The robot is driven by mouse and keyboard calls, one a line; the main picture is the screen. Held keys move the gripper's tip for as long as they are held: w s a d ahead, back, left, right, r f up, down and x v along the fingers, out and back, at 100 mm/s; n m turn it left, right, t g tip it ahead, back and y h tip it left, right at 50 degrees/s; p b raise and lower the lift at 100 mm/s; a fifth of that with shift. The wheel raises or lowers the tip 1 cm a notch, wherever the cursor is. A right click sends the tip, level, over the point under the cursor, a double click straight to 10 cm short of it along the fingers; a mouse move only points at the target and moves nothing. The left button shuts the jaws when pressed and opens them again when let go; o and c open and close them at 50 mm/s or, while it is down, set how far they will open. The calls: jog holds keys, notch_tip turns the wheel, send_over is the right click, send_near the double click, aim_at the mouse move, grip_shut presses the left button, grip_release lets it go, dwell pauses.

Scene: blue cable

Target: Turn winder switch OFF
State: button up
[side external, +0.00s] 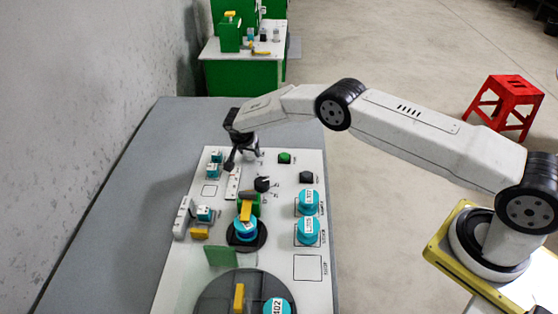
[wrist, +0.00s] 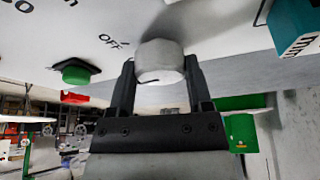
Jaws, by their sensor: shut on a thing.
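My gripper (wrist: 160,68) is shut on a pale grey round knob (wrist: 160,58), with one dark finger on each side of it. The knob stands on the white panel beside a printed OFF label (wrist: 110,41). I take it to be the winder switch, but no winder label is readable. In the side external view my gripper (side external: 240,157) points down at the far end of the white control panel (side external: 312,270). Which way the switch is set cannot be told.
A green button (side external: 285,157) is right of my gripper, also in the wrist view (wrist: 76,72). A black knob (side external: 262,184) sits nearer. Teal blocks (side external: 216,156), teal spools (side external: 308,202) and a turntable (side external: 215,290) occupy the panel. A wall is at left.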

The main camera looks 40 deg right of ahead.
jog(key=shift+m+g, duration=0.4)
jog(key=shift+m, duration=1.2)
jog(key=o, duration=1.3)
jog(key=shift+a+r, duration=0.1)
jog(key=shift+r, duration=0.05)
jog(key=shift+v, duration=3.75)
jog(key=shift+w, duration=0.15)
